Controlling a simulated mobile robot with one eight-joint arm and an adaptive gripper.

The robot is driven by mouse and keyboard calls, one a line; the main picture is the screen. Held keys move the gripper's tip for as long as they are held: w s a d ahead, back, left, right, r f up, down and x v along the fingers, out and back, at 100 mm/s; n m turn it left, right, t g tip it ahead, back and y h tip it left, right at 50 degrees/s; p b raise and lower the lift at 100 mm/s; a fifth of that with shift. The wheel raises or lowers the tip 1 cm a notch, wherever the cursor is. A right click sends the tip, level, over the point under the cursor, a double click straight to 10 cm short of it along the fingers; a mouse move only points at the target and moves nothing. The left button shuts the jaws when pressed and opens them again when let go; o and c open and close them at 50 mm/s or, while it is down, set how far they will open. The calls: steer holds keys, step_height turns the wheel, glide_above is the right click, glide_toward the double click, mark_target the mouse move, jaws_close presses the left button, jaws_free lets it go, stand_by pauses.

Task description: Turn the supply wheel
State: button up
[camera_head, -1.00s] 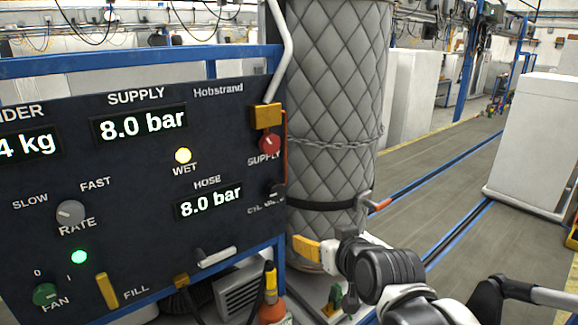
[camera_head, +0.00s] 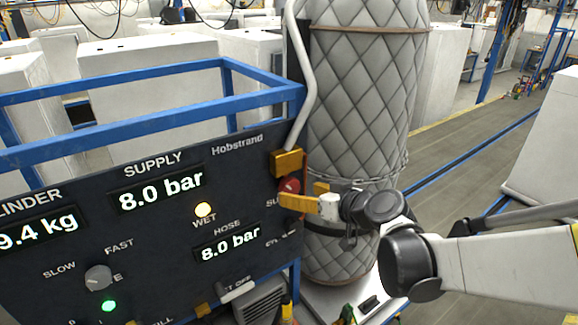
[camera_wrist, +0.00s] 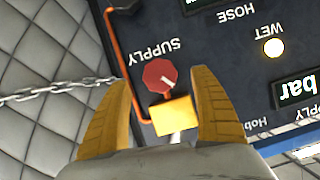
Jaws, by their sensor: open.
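The supply wheel is a small red knob (camera_wrist: 160,76) with a pale pointer mark, on the dark panel beside the word SUPPLY. In the head view the red wheel (camera_head: 289,187) is partly hidden behind a yellow finger. My gripper (camera_head: 300,195) is open in front of the panel's right edge. In the wrist view my gripper's two yellow fingers (camera_wrist: 165,95) stand apart, left and right of the wheel, with nothing between them held. I cannot tell how far the fingertips are from the panel. A yellow block (camera_wrist: 173,116) sits beside the wheel.
The dark panel (camera_head: 150,235) shows 8.0 bar on the supply and hose displays, and a lit WET lamp (camera_head: 204,209). A quilted grey cylinder (camera_head: 360,100) with a chain (camera_wrist: 60,88) stands right of it. A bent white pipe (camera_head: 305,60) rises above the yellow block.

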mark_target(292, 191)
steer(key=x, duration=0.6)
steer(key=shift+d+p, duration=0.1)
steer(key=shift+p, duration=0.2)
steer(key=shift+r, duration=0.1)
steer(key=shift+s, duration=0.1)
steer(key=c, duration=1.2)
